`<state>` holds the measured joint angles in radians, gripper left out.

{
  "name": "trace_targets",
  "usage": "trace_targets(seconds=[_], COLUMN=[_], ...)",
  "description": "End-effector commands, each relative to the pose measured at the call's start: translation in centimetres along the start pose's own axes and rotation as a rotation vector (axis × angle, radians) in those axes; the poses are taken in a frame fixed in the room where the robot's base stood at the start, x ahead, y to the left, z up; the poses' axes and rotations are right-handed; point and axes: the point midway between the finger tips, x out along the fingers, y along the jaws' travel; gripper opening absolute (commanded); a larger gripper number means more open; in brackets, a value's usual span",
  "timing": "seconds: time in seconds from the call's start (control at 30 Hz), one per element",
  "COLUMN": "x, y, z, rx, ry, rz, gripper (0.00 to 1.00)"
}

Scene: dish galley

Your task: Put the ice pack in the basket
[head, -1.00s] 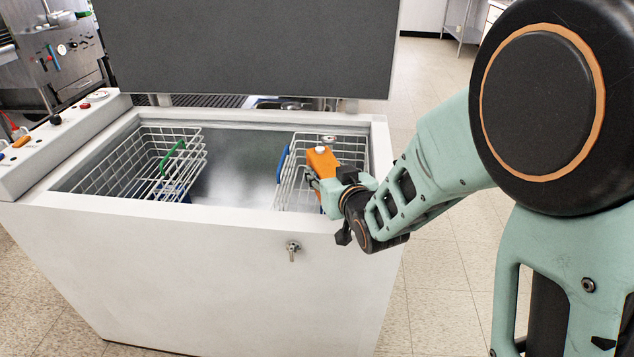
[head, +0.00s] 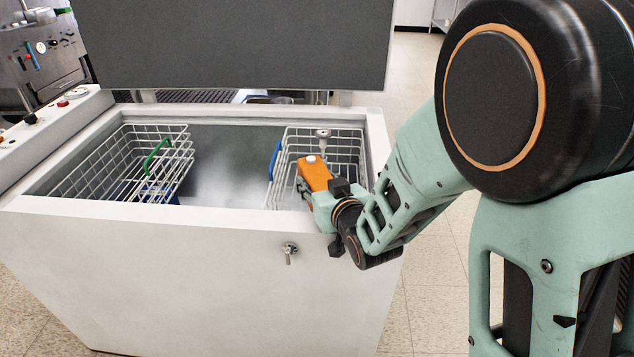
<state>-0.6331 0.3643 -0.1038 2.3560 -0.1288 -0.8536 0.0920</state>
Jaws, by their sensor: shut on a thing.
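The ice pack appears to be the orange block with a white cap (head: 316,174). My gripper (head: 310,190) is shut on it, and the fingers hide its lower part. A white wire basket with a blue handle (head: 347,150) hangs at the right end of the open chest. The pack is over the front left part of this basket in the picture; I cannot tell whether it is above the rim or below it. A second wire basket with a green handle (head: 95,172) hangs at the left end.
The white chest (head: 160,260) has its dark lid (head: 240,40) raised behind the opening. Its middle (head: 228,165) looks bare between the baskets. A grey knobbed item (head: 323,134) shows at the right basket's back. A control ledge (head: 60,125) runs along the left side.

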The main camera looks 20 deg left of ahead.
Motion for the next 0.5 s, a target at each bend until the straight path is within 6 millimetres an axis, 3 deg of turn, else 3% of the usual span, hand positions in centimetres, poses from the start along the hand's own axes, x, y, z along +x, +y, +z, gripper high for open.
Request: trace_targets(seconds=[0.5], x=[0.4], y=[0.1], z=[1.0], rx=[0.0], ry=[0.003], rz=[0.001], gripper=[0.04])
